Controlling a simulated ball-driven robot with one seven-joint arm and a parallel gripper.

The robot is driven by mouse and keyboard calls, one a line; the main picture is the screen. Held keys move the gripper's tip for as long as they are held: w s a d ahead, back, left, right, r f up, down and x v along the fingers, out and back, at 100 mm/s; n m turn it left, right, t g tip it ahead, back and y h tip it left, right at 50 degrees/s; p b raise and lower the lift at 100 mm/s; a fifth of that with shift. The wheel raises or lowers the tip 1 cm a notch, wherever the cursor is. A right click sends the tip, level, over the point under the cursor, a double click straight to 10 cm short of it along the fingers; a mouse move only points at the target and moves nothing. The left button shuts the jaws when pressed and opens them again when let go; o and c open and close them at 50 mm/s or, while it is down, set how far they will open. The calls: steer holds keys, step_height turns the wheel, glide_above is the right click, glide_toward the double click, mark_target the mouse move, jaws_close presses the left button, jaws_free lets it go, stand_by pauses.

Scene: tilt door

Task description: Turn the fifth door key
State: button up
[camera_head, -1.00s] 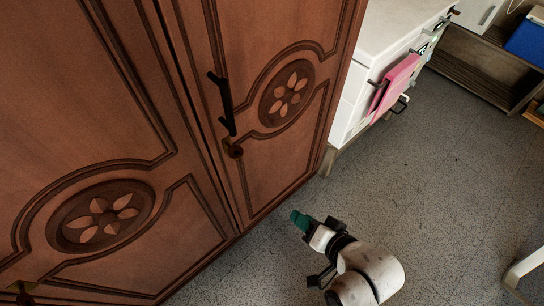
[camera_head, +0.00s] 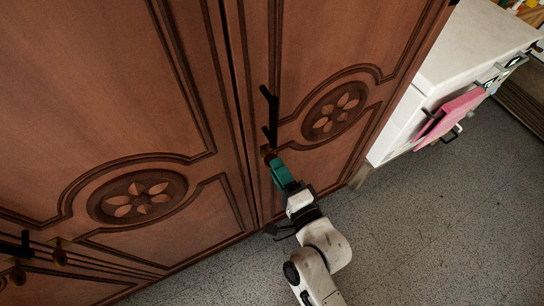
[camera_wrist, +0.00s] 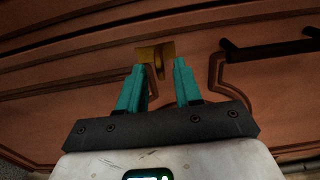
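A brass key in its lock plate (camera_wrist: 158,65) sits on the brown wooden wardrobe door (camera_head: 400,45), just below a black door handle (camera_head: 268,115). My gripper (camera_wrist: 164,66) has teal fingers that stand apart, with the key between or just beyond their tips in the wrist view. I see a gap on both sides of the key, so it does not look gripped. In the head view my gripper (camera_head: 277,163) reaches up to the lock and its fingers largely hide the key.
Another door (camera_head: 110,60) is at left, with more brass keys (camera_head: 59,256) and a black handle (camera_head: 18,247) at lower left. A white cabinet (camera_head: 470,60) with a pink cloth (camera_head: 450,118) stands at right. The grey floor (camera_head: 430,230) is clear.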

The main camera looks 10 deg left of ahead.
steer(key=shift+x, duration=1.9)
steer(key=shift+c, duration=0.2)
jaws_close()
